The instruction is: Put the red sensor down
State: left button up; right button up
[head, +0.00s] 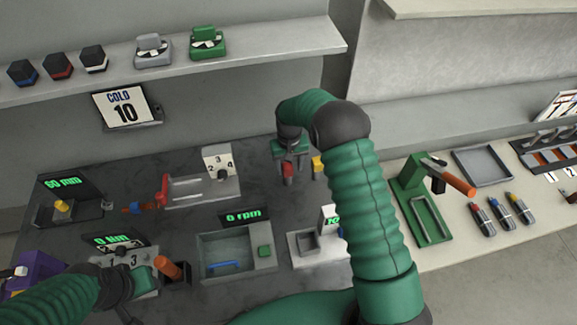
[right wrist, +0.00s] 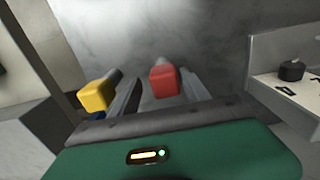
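The red sensor (head: 287,172), a red block with a grey cylindrical part, is below my right gripper (head: 289,160) at the back of the dark bench. In the right wrist view the red sensor (right wrist: 164,80) is between the two fingers of the right gripper (right wrist: 162,92), with a gap visible on each side. The fingers look open around it; its lower end is hidden. A yellow block (right wrist: 97,94) of similar shape is outside the left finger; it also shows in the head view (head: 318,163). My left gripper (head: 135,284) is low at the left, its fingers unclear.
A dial device (head: 222,162), a grey tray with a blue tool (head: 222,254) and an orange-handled tool (head: 168,269) occupy the dark bench. A green press (head: 420,200) with an orange handle stands right of my right arm. A shelf (head: 265,45) runs above.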

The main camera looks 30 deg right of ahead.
jog(key=shift+a+r, duration=0.35)
jog(key=shift+r, duration=0.1)
notch_tip(320, 180, up, 11)
jog(key=b, duration=0.1)
jog(key=s+a+n+t, duration=0.1)
jog(key=s+a, duration=0.3)
jog(key=s, duration=0.7)
jog(key=s+a+n+t, duration=0.1)
jog(key=s+a, duration=0.3)
jog(key=s, duration=0.7)
jog(key=shift+s+f+n+t, duration=0.25)
jog(key=shift+f+n+t, duration=0.05)
jog(key=shift+f+n, duration=0.2)
jog(key=shift+s+r, duration=0.1)
